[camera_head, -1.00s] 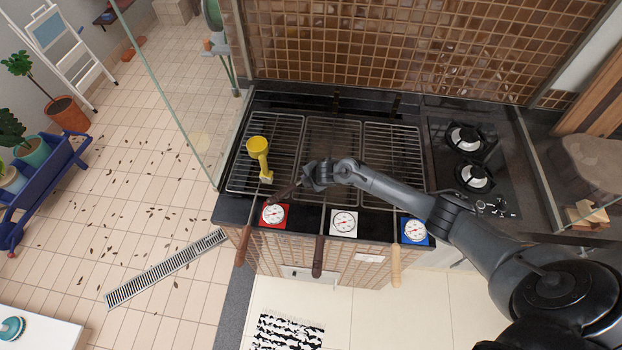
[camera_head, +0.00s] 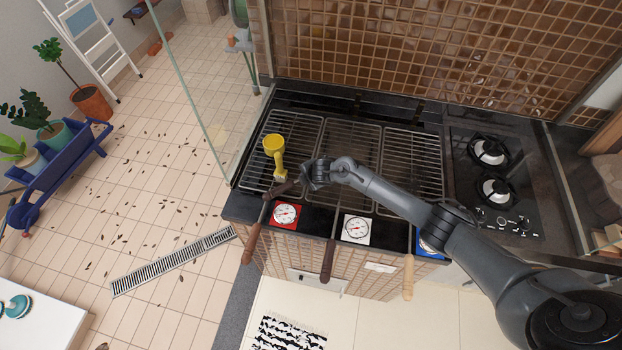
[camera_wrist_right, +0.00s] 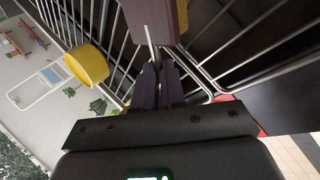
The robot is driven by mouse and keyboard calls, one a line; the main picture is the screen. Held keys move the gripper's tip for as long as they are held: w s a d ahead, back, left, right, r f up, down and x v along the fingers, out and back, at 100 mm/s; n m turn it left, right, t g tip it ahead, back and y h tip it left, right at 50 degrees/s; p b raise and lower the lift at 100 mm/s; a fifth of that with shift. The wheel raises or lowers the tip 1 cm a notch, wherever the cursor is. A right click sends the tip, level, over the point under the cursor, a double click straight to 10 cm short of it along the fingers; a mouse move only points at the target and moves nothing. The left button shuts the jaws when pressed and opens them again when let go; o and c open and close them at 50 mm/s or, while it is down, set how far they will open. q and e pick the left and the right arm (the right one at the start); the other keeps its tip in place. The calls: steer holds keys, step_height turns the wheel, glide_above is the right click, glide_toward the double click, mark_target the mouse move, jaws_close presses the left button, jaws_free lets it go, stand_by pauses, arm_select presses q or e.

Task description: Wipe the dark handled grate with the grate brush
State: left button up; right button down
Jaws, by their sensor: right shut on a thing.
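The dark handled grate (camera_head: 350,165) is the middle of three wire grates, and its dark handle (camera_head: 327,262) hangs over the front edge. My right gripper (camera_head: 300,183) is low over the front, near the border of the left and middle grates. It is shut on what looks like the grate brush (camera_head: 283,188), a brown piece pointing left. In the right wrist view a brown block (camera_wrist_right: 155,18) with a thin metal rod lies just beyond the shut fingers (camera_wrist_right: 158,75). I cannot tell whether it touches the wires. My left gripper is out of view.
The right grate (camera_head: 415,170) is bare. Red (camera_head: 285,215) and white (camera_head: 356,228) dial gauges line the front edge. A glass panel (camera_head: 200,100) stands left.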

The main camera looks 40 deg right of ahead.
steer(key=shift+w+d+f+b, duration=0.15)
steer(key=shift+w+d+b, duration=0.2)
steer(key=shift+w+b, duration=0.1)
steer(key=shift+w+d, duration=0.15)
steer(key=shift+d, duration=0.15)
steer(key=shift+s+d+r+p, duration=0.2)
steer(key=shift+s+d+p, duration=0.2)
steer(key=shift+s+d, duration=0.05)
steer(key=shift+s+d+p, duration=0.55)
steer(key=shift+s+p, duration=0.05)
steer(key=shift+s, duration=0.1)
steer(key=shift+s+d+p, duration=0.5)
steer(key=shift+s+d, duration=0.15)
steer(key=shift+s, duration=0.05)
steer(key=shift+s+d+f+p, duration=0.15)
steer(key=shift+s+d+p, duration=0.15)
steer(key=shift+s+d, duration=0.3)
steer(key=shift+s+d+p, duration=0.45)
steer(key=shift+s, duration=0.1)
steer(key=shift+s+d, duration=0.4)
steer(key=shift+s, duration=0.1)
steer(key=shift+s+d+p, duration=0.15)
steer(key=shift+p, duration=0.15)
